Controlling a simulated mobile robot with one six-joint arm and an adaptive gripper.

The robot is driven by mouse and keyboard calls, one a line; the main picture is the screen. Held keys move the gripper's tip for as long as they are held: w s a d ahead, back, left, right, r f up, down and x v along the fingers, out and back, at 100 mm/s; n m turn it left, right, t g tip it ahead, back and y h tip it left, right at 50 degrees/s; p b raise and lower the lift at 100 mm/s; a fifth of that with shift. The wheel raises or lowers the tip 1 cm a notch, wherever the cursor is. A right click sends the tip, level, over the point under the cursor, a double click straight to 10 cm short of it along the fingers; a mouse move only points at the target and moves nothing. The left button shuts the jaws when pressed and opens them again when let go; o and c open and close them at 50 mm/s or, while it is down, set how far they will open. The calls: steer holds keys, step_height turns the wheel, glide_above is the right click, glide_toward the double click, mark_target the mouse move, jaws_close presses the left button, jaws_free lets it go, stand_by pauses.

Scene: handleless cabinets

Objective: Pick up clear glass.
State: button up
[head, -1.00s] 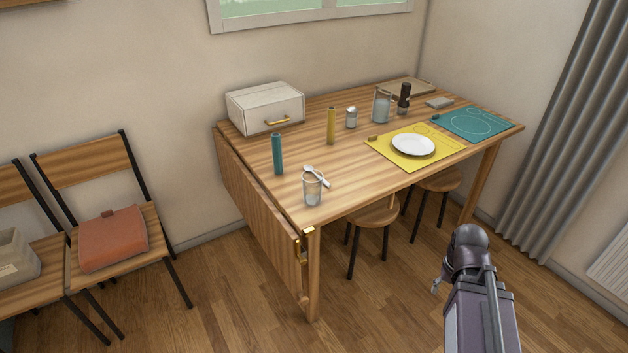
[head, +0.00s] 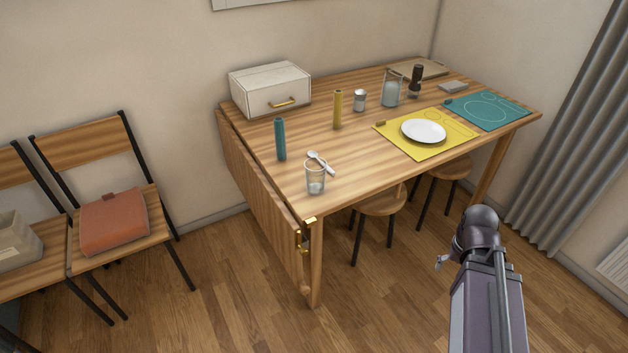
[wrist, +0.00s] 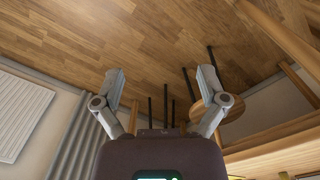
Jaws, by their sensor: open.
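The clear glass (head: 315,178) stands upright on the wooden table (head: 300,203), near its front left corner. A white spoon (head: 321,163) lies just behind it. A taller clear glass vessel (head: 391,89) stands farther back on the table. My gripper (wrist: 161,72) shows in the wrist view with its two fingers spread and nothing between them; the floor lies beyond. My arm is at the lower right in the head view, well apart from the clear glass. The clear glass is not visible in the wrist view.
A teal cylinder (head: 280,139), a yellow cylinder (head: 337,109) and a shaker (head: 360,100) stand behind the glass. A white plate (head: 423,131) rests on a yellow mat (head: 449,143). Stools (head: 381,201) stand under the table. Floor in front is clear.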

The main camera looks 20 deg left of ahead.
steer(key=w+a+r+m+t+h+p, duration=0.1)
steer(key=w+a+r+m+t+h, duration=0.2)
steer(key=w+a, duration=0.45)
steer(key=m+t+h+p, duration=0.1)
steer(key=t+h+p, duration=0.15)
steer(key=t, duration=0.75)
glide_toward(316, 177)
step_height(316, 177, up, 5)
steer(key=a, duration=0.2)
steer(key=shift+f+y+p, duration=0.15)
steer(key=shift+y+p, duration=0.1)
steer(key=shift+p, duration=0.1)
steer(key=b+x, duration=0.3)
steer(key=x, duration=0.5)
steer(key=shift+w+f+g, duration=0.2)
steer(key=shift+f+g, duration=0.1)
